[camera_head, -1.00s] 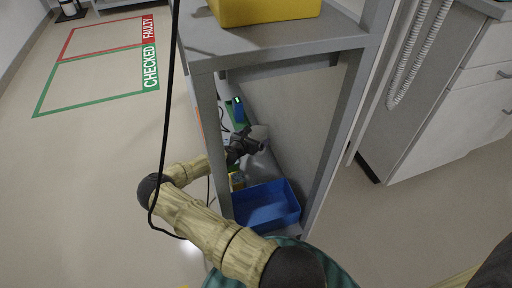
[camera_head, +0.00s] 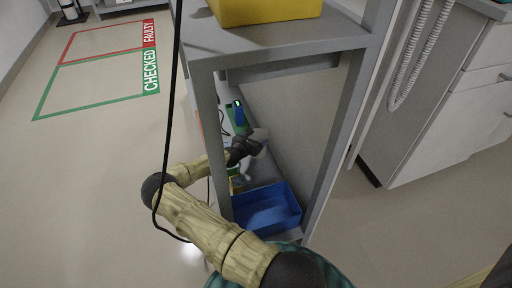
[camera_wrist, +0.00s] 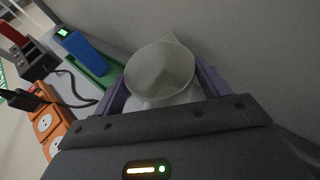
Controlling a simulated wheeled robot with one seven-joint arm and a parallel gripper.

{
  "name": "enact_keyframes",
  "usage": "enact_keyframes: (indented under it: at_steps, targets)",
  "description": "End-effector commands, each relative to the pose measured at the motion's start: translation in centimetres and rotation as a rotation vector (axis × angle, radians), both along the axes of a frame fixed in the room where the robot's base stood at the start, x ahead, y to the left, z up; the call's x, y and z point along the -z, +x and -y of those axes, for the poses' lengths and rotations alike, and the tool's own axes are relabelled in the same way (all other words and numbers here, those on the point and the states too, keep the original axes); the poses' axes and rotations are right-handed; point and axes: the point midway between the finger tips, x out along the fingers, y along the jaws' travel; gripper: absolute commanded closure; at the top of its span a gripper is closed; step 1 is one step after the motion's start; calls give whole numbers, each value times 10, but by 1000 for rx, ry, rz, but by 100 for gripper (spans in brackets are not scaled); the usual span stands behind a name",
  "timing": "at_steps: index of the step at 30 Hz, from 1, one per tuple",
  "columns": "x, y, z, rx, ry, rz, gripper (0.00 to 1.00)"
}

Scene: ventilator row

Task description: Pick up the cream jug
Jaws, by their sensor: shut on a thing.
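The cream jug (camera_wrist: 160,72) is a pale grey-white vessel with a round open mouth, seen from above in the wrist view. It sits between the two purple fingers of my gripper (camera_wrist: 162,88), which is shut on it. The jug's lower part is hidden behind the gripper body. I cannot tell how far the jug is above the shelf.
A blue bin (camera_head: 268,209) stands nearer on the lower shelf. A blue handheld device (camera_wrist: 84,52) is on a green base left of the jug, beside orange sockets (camera_wrist: 46,122) and a dark cable. Shelf posts and the upper shelf with a yellow bin (camera_head: 265,10) enclose the space.

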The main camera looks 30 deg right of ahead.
Motion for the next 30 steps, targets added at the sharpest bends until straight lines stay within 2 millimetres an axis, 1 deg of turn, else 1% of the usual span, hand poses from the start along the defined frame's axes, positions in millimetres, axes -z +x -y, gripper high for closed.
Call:
enact_keyframes:
  at_steps: [7, 11, 14, 17, 21, 24, 27, 30]
  targets:
    - [-1, 0, 0, 0, 0, 0, 59]
    - [-9, 0, 0, 0, 0, 1, 59]
    - [-21, 0, 0, 0, 0, 1, 59]
    - [-38, 0, 0, 0, 0, 1, 59]
    - [-66, 0, 0, -1, 0, 2, 59]
    - [-83, 0, 0, 0, 0, 1, 59]
    - [-95, 0, 0, -1, 0, 2, 59]
    - [-100, 0, 0, -1, 1, 1, 59]
